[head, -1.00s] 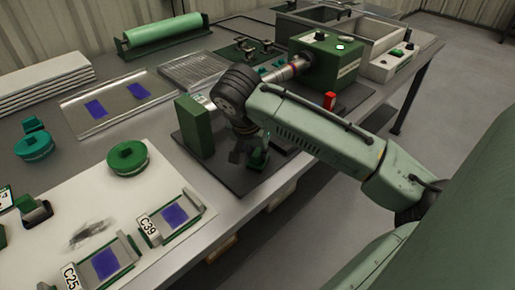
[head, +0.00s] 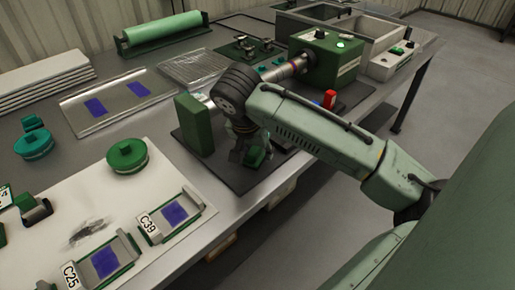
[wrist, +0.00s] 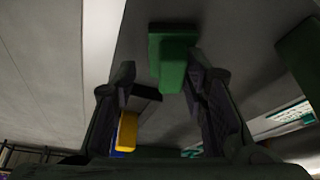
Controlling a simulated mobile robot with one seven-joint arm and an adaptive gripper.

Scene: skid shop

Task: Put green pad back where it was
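The green pad (head: 255,157) is a small green block low on the dark base plate, partly hidden by my gripper in the head view. In the wrist view the green pad (wrist: 173,62) lies ahead of and between the fingertips, closer to the right one. My gripper (head: 244,152) points down over the plate. In the wrist view my gripper (wrist: 158,82) has its fingers apart, with a clear gap between the left fingertip and the pad. I cannot tell whether the right finger touches it.
A green upright block (head: 194,124) stands left of my gripper on the dark plate (head: 222,177). A green box with a lit lamp (head: 333,62) and a red piece (head: 329,99) stand behind. The floor at right is clear.

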